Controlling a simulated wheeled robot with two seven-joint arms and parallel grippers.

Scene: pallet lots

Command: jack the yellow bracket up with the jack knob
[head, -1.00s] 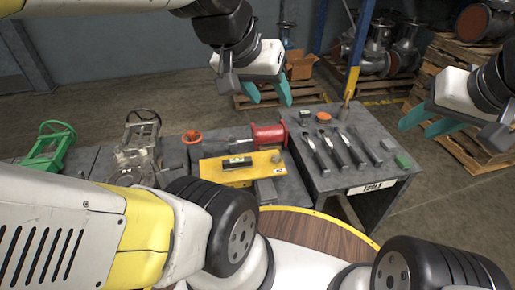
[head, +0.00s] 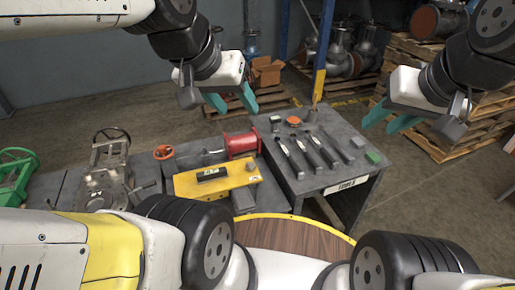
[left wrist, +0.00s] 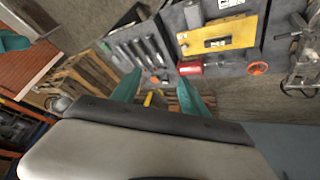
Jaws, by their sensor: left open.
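The yellow bracket (head: 215,178) lies on the grey bench, a flat yellow plate with a dark block on it; it also shows in the left wrist view (left wrist: 225,38). An orange-red handwheel (head: 163,152), perhaps the jack knob, stands left of a red cylinder (head: 242,144) behind the bracket. The wheel also shows in the left wrist view (left wrist: 258,68). My left gripper (head: 233,103) is open and empty, above and beyond the bench's far side, apart from bracket and wheel. My right gripper (head: 385,122) is open and empty, right of the tool table.
The tool table (head: 290,184) holds several tools, a green block (head: 373,157) and an orange round piece (head: 294,121). Grey and green valve parts stand at left. Pallets with pipe fittings and a blue post (head: 322,45) are behind. A round wooden top (head: 290,235) is in front.

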